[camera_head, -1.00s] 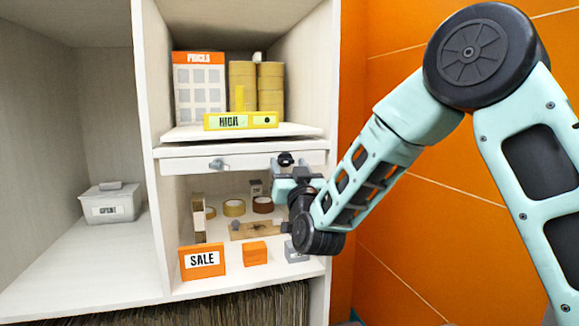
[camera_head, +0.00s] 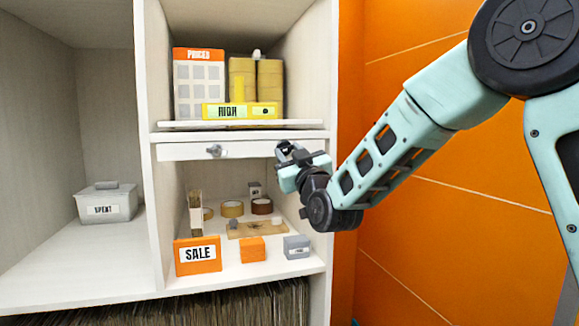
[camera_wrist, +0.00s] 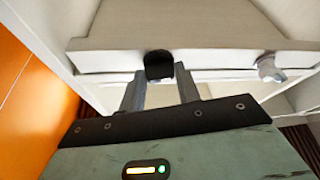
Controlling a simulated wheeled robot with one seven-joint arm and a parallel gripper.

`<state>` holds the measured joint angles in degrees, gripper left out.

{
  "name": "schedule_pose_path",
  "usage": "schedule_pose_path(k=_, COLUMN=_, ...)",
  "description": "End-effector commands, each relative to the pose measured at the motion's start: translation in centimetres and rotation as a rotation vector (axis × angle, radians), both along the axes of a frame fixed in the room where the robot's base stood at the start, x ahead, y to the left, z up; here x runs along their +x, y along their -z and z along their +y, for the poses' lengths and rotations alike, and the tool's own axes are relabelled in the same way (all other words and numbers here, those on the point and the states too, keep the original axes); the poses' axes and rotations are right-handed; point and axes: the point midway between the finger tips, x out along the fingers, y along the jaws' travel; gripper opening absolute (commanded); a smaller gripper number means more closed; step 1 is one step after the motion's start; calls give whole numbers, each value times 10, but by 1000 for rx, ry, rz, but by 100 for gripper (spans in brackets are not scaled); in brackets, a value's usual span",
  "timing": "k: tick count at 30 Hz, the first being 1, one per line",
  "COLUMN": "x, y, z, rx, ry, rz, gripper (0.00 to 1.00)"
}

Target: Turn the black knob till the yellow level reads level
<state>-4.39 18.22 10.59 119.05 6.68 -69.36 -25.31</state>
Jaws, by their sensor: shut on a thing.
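The black knob (camera_wrist: 159,65) is at the front edge of the shelf rail, at its right end. It shows small in the head view (camera_head: 282,148). My gripper (camera_wrist: 160,82) is shut on this knob, one finger on each side; the fingers partly hide it. In the head view my gripper (camera_head: 287,155) reaches the rail from the lower right. The yellow level (camera_head: 240,111) lies along the front of the upper shelf (camera_head: 180,125). Its greenish window shows a dark word that looks like HIGH, blurred. A dark dot is at its right end.
A grey knob (camera_head: 214,151) sits on the rail's left part. A price box (camera_head: 198,85) and yellow rolls (camera_head: 268,80) stand behind the level. Below are an orange SALE box (camera_head: 198,255), an orange block (camera_head: 252,249) and a grey box (camera_head: 296,246). An orange wall (camera_head: 430,220) stands right.

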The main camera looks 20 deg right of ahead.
Motion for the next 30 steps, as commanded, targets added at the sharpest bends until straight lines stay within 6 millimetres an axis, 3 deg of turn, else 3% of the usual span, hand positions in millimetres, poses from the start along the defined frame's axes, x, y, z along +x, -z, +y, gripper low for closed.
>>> schedule_pose_path(k=9, x=0, y=-1, z=0, rx=-6, ry=-1, rz=1, gripper=10)
schedule_pose_path(k=10, x=0, y=-1, z=0, rx=-6, ry=-1, rz=0, gripper=41)
schedule_pose_path(k=12, x=0, y=-1, z=0, rx=-5, ry=0, rz=1, gripper=55)
schedule_pose_path(k=23, x=-5, y=3, z=0, rx=-5, ry=0, rz=1, gripper=55)
schedule_pose_path(k=30, x=-43, y=21, z=-5, rx=-6, ry=-1, rz=-1, gripper=55)
